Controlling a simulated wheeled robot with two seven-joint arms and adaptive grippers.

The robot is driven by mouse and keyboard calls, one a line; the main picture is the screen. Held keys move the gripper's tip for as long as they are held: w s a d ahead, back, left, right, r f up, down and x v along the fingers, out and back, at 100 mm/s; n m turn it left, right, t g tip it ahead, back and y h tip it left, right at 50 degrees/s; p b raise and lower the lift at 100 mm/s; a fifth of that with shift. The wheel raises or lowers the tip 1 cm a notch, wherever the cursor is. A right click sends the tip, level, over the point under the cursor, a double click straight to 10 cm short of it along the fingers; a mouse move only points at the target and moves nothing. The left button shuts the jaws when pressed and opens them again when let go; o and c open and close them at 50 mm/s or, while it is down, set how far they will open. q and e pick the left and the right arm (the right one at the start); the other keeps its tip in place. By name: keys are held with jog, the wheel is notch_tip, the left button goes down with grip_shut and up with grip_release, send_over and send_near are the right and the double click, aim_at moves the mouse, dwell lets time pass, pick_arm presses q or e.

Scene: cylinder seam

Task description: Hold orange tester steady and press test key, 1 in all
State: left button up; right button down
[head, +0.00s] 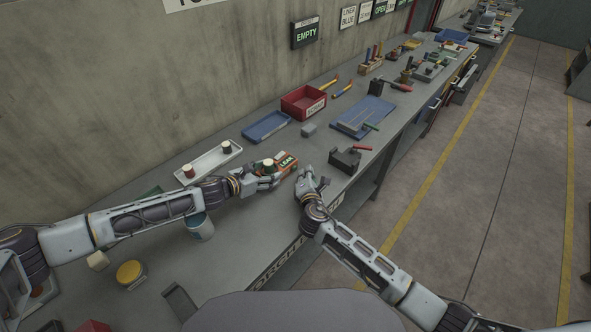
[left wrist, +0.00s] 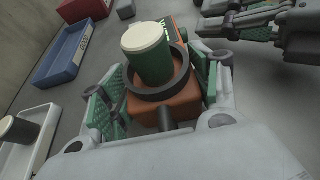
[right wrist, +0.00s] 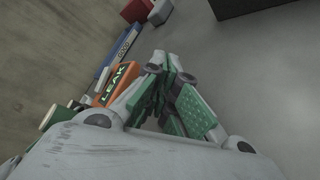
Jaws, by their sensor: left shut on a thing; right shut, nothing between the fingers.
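The orange tester (head: 287,159) lies on the grey bench with a lit LEAK display facing up. A green cylinder with a cream top (head: 269,164) stands in the dark ring of the tester; it also shows in the left wrist view (left wrist: 148,55). My left gripper (left wrist: 160,98) is shut on the orange tester body, one finger on each side. My right gripper (right wrist: 168,90) is shut and empty, just right of the tester in the head view (head: 308,180). In the right wrist view the tester (right wrist: 115,84) is left of its fingers, apart from them. I cannot make out the test key.
A white tray (head: 212,160) with two capped cylinders is left of the tester. A blue tray (head: 267,126), a red bin (head: 303,104) and a grey block (head: 309,129) stand behind. A black fixture with a red handle (head: 345,160) is to the right. A bucket (head: 200,228) stands near my left forearm.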

jog(key=shift+d, duration=0.1)
jog(key=shift+s+d, duration=1.7)
pick_arm(q)
jog(key=o, duration=1.3)
jog(key=shift+o, duration=0.2)
jog(key=shift+s+a, duration=0.1)
jog(key=shift+v, duration=5.7)
jog(key=shift+s+r, duration=0.1)
jog(key=shift+s, duration=0.05)
